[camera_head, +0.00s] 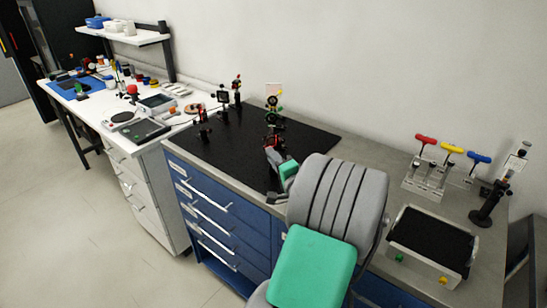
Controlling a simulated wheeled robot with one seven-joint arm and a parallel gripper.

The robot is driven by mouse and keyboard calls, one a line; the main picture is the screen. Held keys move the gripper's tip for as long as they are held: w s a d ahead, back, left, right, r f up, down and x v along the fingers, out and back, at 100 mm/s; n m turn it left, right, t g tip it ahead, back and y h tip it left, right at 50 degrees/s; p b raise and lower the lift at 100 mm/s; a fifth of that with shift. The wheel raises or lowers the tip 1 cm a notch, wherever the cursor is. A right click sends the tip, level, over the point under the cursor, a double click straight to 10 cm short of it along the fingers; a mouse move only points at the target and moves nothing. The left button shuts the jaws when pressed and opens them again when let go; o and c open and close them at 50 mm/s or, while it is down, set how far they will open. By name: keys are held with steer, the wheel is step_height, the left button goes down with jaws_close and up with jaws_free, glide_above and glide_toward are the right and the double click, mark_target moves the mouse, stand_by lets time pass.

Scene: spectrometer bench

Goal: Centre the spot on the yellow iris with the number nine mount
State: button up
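A black breadboard (240,148) lies on the grey bench top with several small optics posts on it. A post with a small yellow part near its top (279,108) stands at the back of the board; it may be the yellow iris. A pale card (275,89) with a coloured mark shows just above it. A mount with red parts (272,142) stands in front of that post. No mount number is legible, and no light spot can be made out. My gripper (271,157) is at or very near the red-parted mount, partly hidden by my arm; its fingers are too small to read.
Other posts stand at the board's left (205,133) and back (237,90). Right of my arm are red, yellow and blue-handled tools in a rack (425,178), a black-lined tray (432,240) and a tilted post (497,195). A cluttered white bench (185,122) adjoins left.

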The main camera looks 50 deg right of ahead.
steer(key=o, duration=0.4)
steer(key=b+v, duration=0.1)
steer(key=v, duration=0.7)
steer(key=shift+b, duration=0.4)
steer(key=shift+w, duration=0.1)
